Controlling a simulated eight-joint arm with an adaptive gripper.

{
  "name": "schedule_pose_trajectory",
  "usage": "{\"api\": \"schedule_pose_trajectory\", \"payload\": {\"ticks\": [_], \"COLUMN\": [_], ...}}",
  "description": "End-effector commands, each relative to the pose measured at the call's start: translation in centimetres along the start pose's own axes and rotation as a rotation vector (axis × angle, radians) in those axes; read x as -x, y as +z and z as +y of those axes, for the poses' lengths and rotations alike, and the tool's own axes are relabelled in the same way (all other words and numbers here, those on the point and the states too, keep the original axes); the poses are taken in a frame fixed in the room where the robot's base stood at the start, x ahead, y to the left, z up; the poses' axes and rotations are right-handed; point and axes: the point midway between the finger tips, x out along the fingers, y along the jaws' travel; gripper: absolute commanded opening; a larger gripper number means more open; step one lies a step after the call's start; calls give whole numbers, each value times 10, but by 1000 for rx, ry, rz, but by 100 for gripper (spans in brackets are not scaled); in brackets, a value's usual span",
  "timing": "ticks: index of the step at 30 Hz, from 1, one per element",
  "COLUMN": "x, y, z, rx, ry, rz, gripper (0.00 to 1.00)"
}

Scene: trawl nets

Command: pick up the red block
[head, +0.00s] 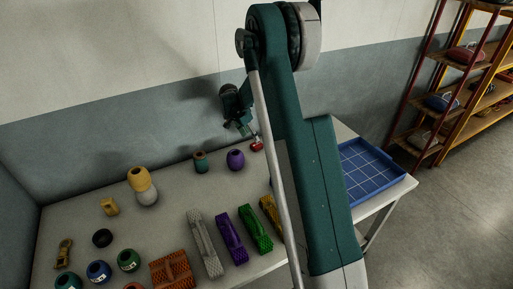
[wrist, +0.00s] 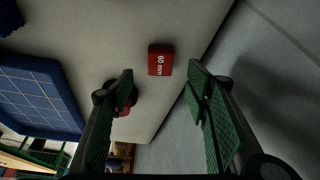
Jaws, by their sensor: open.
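The red block (wrist: 160,60), marked "60 mm", lies on the pale table in the wrist view, near the table edge. My gripper (wrist: 161,68) is open and empty, with one green finger on each side of the block in the picture; I cannot tell the height gap. Another red thing (wrist: 124,108) with a dark round part shows partly behind the left finger. In the head view my gripper (head: 239,127) hangs over the back of the table. A small red item (head: 257,145) shows just right of it, partly covered by my arm; I cannot tell whether it is the block.
A blue tray (head: 391,172) with a grid floor lies at the table's right end. Several coloured net pieces and pots fill the front and left. A wall runs behind the table.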

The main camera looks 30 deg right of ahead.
Motion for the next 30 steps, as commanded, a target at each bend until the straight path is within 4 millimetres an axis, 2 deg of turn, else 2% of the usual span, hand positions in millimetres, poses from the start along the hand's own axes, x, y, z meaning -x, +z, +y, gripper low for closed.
{"api": "schedule_pose_trajectory", "payload": {"ticks": [4, 16, 24, 30], "x": [-8, -11, -30, -35], "y": [0, 0, -1, -1], "z": [-2, -2, -2, -2], "rx": [-13, -14, -14, -13], "ry": [6, 7, 7, 6], "rz": [2, 2, 2, 2], "gripper": [48, 48, 48, 48]}}
